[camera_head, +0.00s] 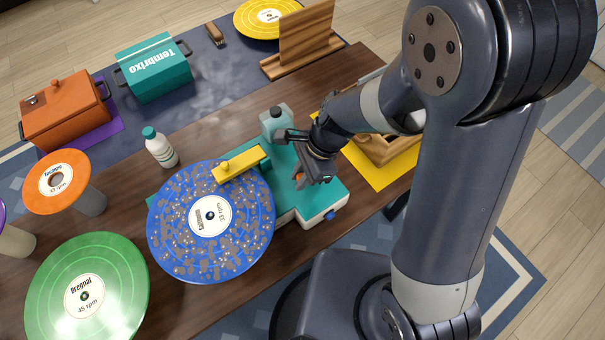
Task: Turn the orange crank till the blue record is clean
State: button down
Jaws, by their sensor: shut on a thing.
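The blue record (258,232) lies flat on the teal record-cleaning machine (322,196), with many grey-brown dirt patches spread over its face. A yellow arm (240,164) reaches over the record's upper edge. My gripper (301,183) is over the right part of the machine, its fingers shut on the orange crank (298,176). Only a small bit of orange shows between the fingers; the rest of the crank is hidden by my gripper.
A white bottle with a teal cap (160,149) stands left of the machine. A green record (120,275) and an orange record (75,180) are at the left. A wooden rack (308,40), a teal box (154,68) and an orange box (66,110) stand farther back.

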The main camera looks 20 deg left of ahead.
dwell(0.4)
jog(key=c, duration=1.3)
grip_release()
jog(key=shift+c, duration=0.2)
jog(key=v, duration=1)
jog(key=shift+d+r, duration=0.15)
jog(key=shift+r, duration=0.2)
